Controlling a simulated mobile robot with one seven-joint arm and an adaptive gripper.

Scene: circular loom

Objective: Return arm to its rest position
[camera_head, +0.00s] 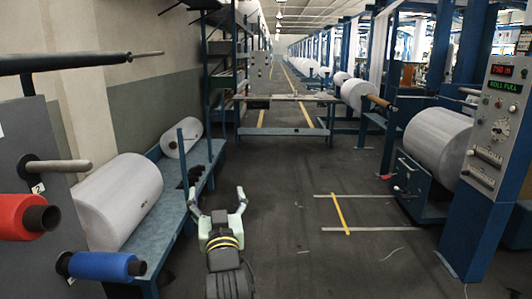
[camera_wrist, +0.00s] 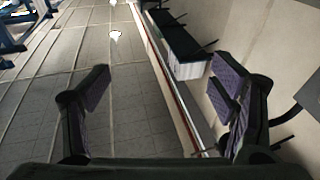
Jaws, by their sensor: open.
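My gripper (camera_head: 219,204) shows in the head view at the lower middle, over the dark floor just right of the blue bench. Its two fingers are spread apart with nothing between them. In the wrist view my gripper (camera_wrist: 165,95) also shows open and empty, with the dark finger pads wide apart. My arm reaches up from the bottom edge of the head view. What lies between the fingers in the wrist view is only distant background.
A blue bench (camera_head: 203,158) with a large white roll (camera_head: 120,198) stands close left. Red (camera_head: 22,216) and blue (camera_head: 100,266) spools are at the lower left. A control post (camera_head: 490,150) and a loom roll (camera_head: 437,140) stand right. The middle floor (camera_head: 300,245) is clear.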

